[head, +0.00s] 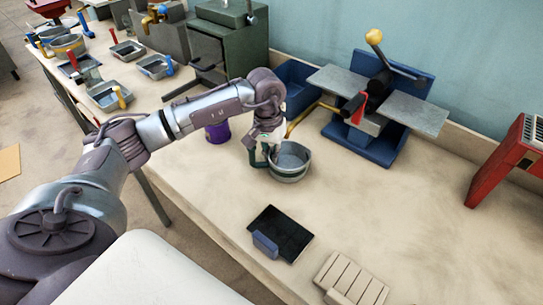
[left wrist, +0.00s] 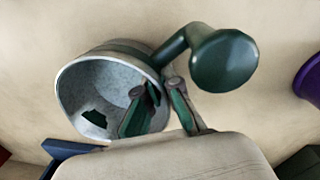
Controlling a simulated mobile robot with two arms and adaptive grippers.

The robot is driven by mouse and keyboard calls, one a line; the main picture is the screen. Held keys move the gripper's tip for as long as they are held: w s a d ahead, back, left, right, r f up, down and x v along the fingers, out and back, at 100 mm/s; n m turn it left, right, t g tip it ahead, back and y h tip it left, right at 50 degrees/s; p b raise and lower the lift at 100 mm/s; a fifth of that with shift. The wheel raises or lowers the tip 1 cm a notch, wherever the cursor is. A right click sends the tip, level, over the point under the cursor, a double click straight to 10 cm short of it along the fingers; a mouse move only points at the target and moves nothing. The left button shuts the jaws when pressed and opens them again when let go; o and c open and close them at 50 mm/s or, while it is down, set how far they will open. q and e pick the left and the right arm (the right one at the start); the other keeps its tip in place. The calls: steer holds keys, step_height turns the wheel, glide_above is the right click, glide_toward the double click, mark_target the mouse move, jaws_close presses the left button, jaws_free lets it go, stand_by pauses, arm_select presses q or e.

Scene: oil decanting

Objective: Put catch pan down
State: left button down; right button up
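The catch pan (head: 290,168) is a round grey metal vessel with a dark green band and a green handle (head: 257,150). It is upright at the middle of the bench; whether its base touches the top I cannot tell. My left gripper (head: 270,150) is at its left rim. In the left wrist view, the pan (left wrist: 85,78) opens toward the camera, with the green handle (left wrist: 222,60) beside the fingers. The left gripper (left wrist: 163,88) has one finger inside the pan and one outside, tips closed in on the wall. My right gripper is out of view.
A purple cup (head: 217,132) stands left of the pan. A blue stand with grey plates (head: 385,120) is behind it, and a red device (head: 505,160) is at right. A black tablet (head: 280,232) and slatted pad (head: 350,278) lie in front. Bench right of the pan is clear.

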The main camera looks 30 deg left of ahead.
arm_select(q)
steer(key=c, duration=1.3)
jaws_free()
steer(key=shift+f, duration=0.1)
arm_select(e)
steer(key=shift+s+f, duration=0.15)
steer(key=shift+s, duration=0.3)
arm_select(q)
steer(key=shift+r, duration=0.5)
steer(key=r, duration=0.7)
steer(key=r+b, duration=0.1)
steer(key=r, duration=0.3)
steer(key=shift+s+a+r, duration=0.1)
steer(key=shift+a+r, duration=0.05)
steer(key=shift+a, duration=0.25)
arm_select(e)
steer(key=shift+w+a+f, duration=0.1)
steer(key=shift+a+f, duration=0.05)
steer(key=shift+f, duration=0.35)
